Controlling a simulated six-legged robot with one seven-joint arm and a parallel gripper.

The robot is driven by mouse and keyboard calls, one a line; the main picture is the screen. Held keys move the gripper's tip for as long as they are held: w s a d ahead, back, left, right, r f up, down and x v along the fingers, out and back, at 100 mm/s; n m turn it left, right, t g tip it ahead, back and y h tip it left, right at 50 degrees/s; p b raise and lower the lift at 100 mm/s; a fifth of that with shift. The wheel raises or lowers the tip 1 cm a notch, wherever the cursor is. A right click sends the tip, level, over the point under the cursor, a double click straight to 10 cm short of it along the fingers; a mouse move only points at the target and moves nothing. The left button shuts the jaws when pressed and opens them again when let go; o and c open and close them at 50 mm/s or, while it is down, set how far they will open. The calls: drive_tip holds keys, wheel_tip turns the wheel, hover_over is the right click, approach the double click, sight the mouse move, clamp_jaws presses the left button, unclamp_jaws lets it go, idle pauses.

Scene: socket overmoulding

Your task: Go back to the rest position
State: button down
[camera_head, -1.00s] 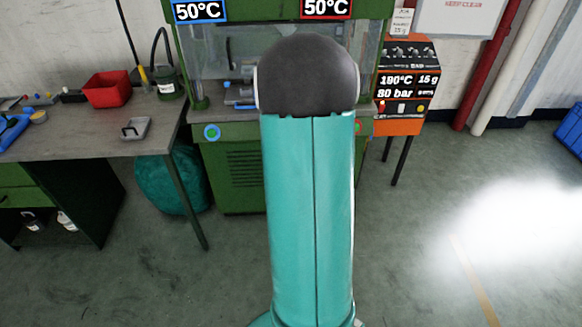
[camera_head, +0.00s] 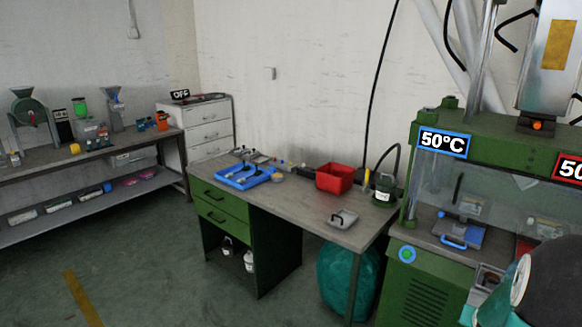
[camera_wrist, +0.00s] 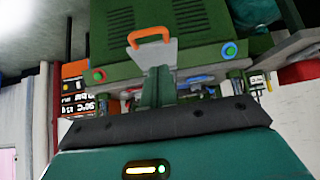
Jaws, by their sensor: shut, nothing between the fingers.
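My gripper (camera_wrist: 158,78) shows in the wrist view as two dark green fingers close together, shut and empty. Just beyond the fingertips, in line with them, is a grey plate (camera_wrist: 155,55) with an orange handle (camera_wrist: 150,36); I cannot tell how far off it is. The green press (camera_head: 432,281) stands at the right of the head view. It also shows in the wrist view (camera_wrist: 170,40), where the scene appears upside down. The gripper itself is not in the head view; only part of my arm shows at bottom right.
A workbench (camera_head: 295,212) holds a blue tray (camera_head: 243,176), a red bin (camera_head: 335,178) and a grey handled piece (camera_head: 343,218). A teal bag (camera_head: 346,275) sits beneath its right end. A shelved bench (camera_head: 85,158) stands at left. The floor in front is clear.

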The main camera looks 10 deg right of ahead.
drive_tip(key=a+r+n+y, duration=0.1)
drive_tip(key=a+r+n, duration=0.1)
drive_tip(key=a+r, duration=0.45)
drive_tip(key=a+r+n+y, duration=0.1)
drive_tip(key=a+r, duration=0.2)
drive_tip(key=a, duration=0.6)
drive_tip(key=a+r+n+y, duration=0.1)
drive_tip(key=a+r+n, duration=0.1)
drive_tip(key=a+r, duration=0.35)
drive_tip(key=s+a+r+n+y, duration=0.1)
drive_tip(key=s+a+r+n, duration=0.1)
drive_tip(key=s+a, duration=0.3)
drive_tip(key=s+a+r+n+y, duration=0.2)
drive_tip(key=s+a, duration=0.4)
drive_tip(key=a, duration=0.7)
drive_tip(key=shift+s, duration=0.2)
drive_tip(key=shift+r, duration=0.1)
